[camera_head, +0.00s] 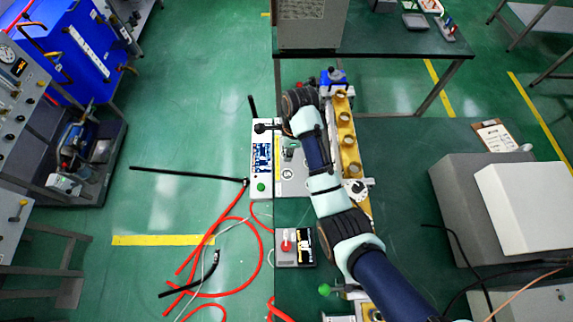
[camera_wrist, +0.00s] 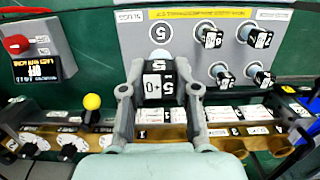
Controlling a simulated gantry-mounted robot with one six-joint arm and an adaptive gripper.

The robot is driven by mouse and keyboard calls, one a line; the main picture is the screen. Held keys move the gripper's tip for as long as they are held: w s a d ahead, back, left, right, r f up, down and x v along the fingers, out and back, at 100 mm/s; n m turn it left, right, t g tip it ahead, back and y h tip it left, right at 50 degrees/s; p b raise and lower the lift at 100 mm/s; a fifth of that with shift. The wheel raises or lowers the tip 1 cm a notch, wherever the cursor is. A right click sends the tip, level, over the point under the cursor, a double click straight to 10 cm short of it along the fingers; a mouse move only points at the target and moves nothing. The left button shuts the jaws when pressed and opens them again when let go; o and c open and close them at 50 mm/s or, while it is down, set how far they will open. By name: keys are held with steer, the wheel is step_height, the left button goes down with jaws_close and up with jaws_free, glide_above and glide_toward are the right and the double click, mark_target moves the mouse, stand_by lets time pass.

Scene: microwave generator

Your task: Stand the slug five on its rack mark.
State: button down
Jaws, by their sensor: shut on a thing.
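In the wrist view, my gripper (camera_wrist: 159,76) is shut on slug five (camera_wrist: 157,88), a dark block with white labels reading "5" and "+0". The grey slug rack (camera_wrist: 185,60) lies beyond it. A bare round white mark with a "5" (camera_wrist: 160,33) is on the rack, just past the slug in the picture. The slug is apart from the mark; its height over the rack is unclear. The rack also shows in the head view (camera_head: 289,187), with its "5" mark (camera_head: 287,173). There, my arm hides part of the rack, and the slug cannot be made out.
Several other labelled slugs (camera_wrist: 260,37) stand on the rack's right half. A box with a red knob (camera_wrist: 18,45) is at the left. A yellow-knobbed lever (camera_wrist: 92,102) rises near my gripper's left finger. A brass bar with round openings (camera_head: 348,143) runs beside the rack.

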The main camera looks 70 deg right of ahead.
step_height(320, 180, down, 13)
steer(key=b, duration=0.2)
steer(key=shift+w+r+b, duration=0.1)
steer(key=shift+b, duration=0.3)
steer(key=c, duration=0.9)
jaws_free()
steer(key=shift+f, duration=0.2)
steer(key=shift+o, duration=0.2)
steer(key=shift+r, duration=0.1)
steer(key=r+p, duration=0.1)
steer(key=r, duration=0.3)
steer(key=s+r+p, duration=0.1)
steer(key=r, duration=0.3)
steer(key=r+p, duration=0.1)
steer(key=r, duration=0.3)
steer(key=shift+s+d, duration=0.2)
steer(key=shift+d, duration=0.1)
